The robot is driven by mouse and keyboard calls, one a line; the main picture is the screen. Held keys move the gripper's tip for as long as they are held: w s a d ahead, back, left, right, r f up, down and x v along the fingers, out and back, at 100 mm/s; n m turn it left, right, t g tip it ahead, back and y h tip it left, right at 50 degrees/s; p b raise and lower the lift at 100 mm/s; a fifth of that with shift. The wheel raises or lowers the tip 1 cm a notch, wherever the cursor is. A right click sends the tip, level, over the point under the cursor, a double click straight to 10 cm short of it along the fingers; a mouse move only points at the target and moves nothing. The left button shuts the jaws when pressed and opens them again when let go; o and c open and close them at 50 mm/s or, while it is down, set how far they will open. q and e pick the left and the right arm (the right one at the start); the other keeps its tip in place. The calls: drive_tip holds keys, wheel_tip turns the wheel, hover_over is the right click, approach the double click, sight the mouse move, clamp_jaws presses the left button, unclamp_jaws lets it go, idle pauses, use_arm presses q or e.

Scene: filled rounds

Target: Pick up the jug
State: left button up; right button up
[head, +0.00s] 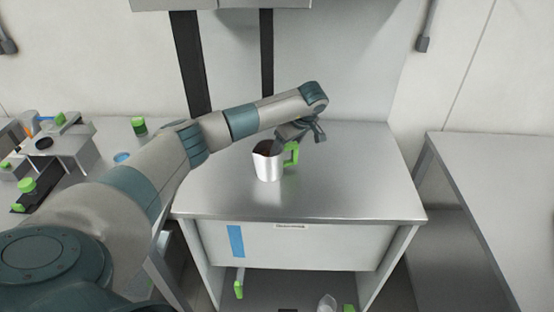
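The jug (266,166) is a silver metal vessel with a green handle on its right side and dark contents visible at its mouth. It stands upright on the metal table (345,190) in the head view. My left gripper (301,136) is just behind and above the handle, at the end of the arm that reaches in from the left. Its fingers are small and partly overlapped by the jug, so I cannot tell whether they are open or shut, or touch the handle. My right gripper is not in view.
A cluttered counter (105,155) on the left holds green-lidded items and a grey stand. Another metal table (490,170) stands on the right, across a gap. The table around the jug is mostly clear. A lower shelf holds a few small items.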

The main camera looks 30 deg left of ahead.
use_arm(q)
drive_tip(key=shift+c, duration=0.4)
drive_tip(key=c, duration=1.6)
drive_tip(key=shift+o, duration=0.2)
drive_tip(key=shift+r, duration=0.15)
drive_tip(key=shift+a+r+b, duration=0.1)
drive_tip(key=shift+r+b, duration=0.4)
drive_tip(key=shift+b, duration=0.05)
drive_tip(key=shift+w+d+r+b, duration=0.8)
drive_tip(key=shift+d+r+b, duration=0.3)
drive_tip(key=shift+d+r, duration=0.65)
drive_tip(key=shift+w+d+r+b, duration=0.8)
drive_tip(key=shift+d+r+b, duration=0.25)
drive_tip(key=shift+d+r, duration=0.65)
drive_tip(key=shift+w+d+r+b, duration=0.8)
drive_tip(key=shift+d+r+b, duration=0.5)
drive_tip(key=shift+d, duration=0.65)
drive_tip(key=shift+r, duration=0.15)
